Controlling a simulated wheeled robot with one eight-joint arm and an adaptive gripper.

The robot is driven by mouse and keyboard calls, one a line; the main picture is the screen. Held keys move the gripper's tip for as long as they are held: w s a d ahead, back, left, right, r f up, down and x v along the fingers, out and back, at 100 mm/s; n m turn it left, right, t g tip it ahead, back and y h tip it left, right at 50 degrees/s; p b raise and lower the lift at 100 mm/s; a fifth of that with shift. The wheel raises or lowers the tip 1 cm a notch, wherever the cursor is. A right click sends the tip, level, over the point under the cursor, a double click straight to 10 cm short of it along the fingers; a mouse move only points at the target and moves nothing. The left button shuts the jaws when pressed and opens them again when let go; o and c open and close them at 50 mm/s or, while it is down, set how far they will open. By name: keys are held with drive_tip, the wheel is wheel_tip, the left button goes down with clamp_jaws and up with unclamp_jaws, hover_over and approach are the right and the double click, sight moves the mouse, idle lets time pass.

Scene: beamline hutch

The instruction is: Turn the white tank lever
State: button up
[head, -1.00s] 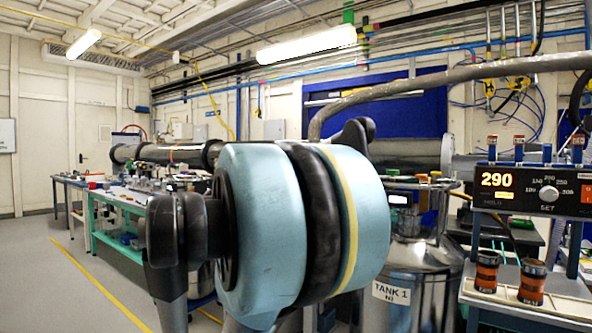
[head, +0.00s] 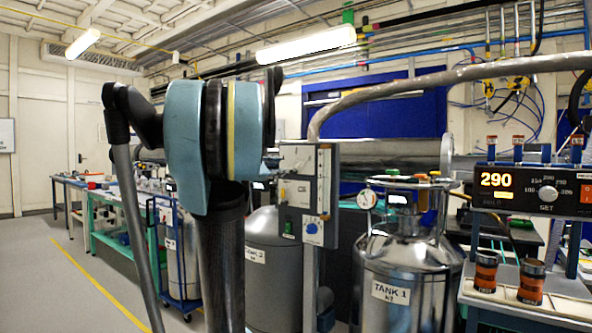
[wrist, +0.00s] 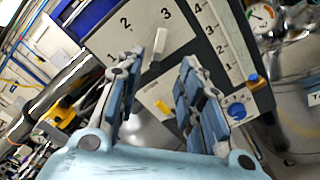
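The white lever (wrist: 158,46) is on a grey control panel (wrist: 215,62) marked 1 to 4, in the wrist view. Its upper end points toward the 3. The panel (head: 296,160) also shows in the head view, where the lever is too small to make out surely. My gripper (wrist: 161,62) is open and empty. Its two fingers stand on either side of the lever in the picture, and I cannot tell how far they are from the panel.
The panel also carries a yellow switch (wrist: 164,108), a blue knob (wrist: 237,111) and a scale strip with a slider (wrist: 253,80). Tank 1 (head: 405,280) with a gauge (head: 367,199) stands right of the panel, and Tank 2 (head: 268,240) stands behind it. Floor is clear at left.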

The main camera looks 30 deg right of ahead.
sight(298, 166)
drive_tip(key=x, duration=1.4)
drive_tip(key=shift+a, duration=0.1)
clamp_jaws()
